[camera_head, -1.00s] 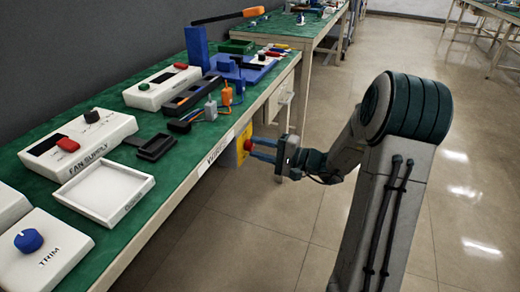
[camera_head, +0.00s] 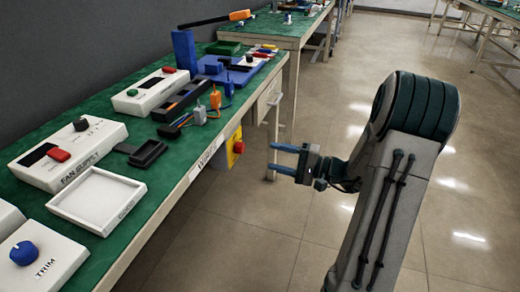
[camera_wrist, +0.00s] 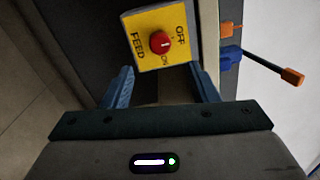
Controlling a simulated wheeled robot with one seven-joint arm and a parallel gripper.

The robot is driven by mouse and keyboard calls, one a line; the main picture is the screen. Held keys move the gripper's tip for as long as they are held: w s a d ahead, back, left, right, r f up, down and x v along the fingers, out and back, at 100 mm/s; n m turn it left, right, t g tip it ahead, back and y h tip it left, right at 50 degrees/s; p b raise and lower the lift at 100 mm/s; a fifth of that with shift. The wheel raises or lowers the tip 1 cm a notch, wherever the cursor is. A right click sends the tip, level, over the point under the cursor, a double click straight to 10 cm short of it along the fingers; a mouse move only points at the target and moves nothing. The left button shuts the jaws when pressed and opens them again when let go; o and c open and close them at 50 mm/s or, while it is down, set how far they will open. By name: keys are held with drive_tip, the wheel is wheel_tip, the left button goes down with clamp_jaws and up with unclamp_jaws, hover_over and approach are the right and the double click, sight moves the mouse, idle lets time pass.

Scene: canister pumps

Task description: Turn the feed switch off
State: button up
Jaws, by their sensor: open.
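The feed switch is a red round knob (camera_wrist: 160,41) on a yellow plate (camera_wrist: 142,66) marked FEED, OFF and ON. A white mark shows on the knob's right side in the wrist view; I cannot tell for certain which label it points at. In the head view the yellow switch box (camera_head: 230,150) is on the front side of the bench, with the red knob (camera_head: 239,147) facing my arm. My gripper (camera_head: 270,157) is open and empty, apart from the knob and to its right. In the wrist view its blue fingers (camera_wrist: 160,72) are spread below the knob.
The green-topped bench (camera_head: 150,222) carries a fan supply box (camera_head: 85,140), a white tray (camera_head: 65,210), a trim box (camera_head: 55,262) and an orange plug (camera_head: 215,98). The floor right of the bench is clear.

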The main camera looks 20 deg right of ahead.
drive_tip(key=v, duration=0.5)
drive_tip(key=shift+p, duration=0.35)
drive_tip(key=s+a+r+n+g+h+p, duration=0.55)
drive_tip(key=s+a+r+g+p, duration=0.6)
drive_tip(key=a+r+p, duration=0.4)
drive_tip(key=s+d+r+n+t+h+p, duration=0.1)
drive_tip(key=s+r+t+h+p, duration=0.1)
drive_tip(key=r+p, duration=0.5)
drive_tip(key=s+d+r+n+t+h+p, duration=0.1)
drive_tip(key=s+r+h+p, duration=0.4)
drive_tip(key=r, duration=0.7)
drive_tip(key=shift+d+r+n+t+h+p, duration=0.3)
drive_tip(key=shift+d+n+h+p, duration=0.3)
drive_tip(key=shift+h+p, duration=0.85)
drive_tip(key=shift+s+y+p, duration=0.1)
drive_tip(key=shift+y+p, duration=0.2)
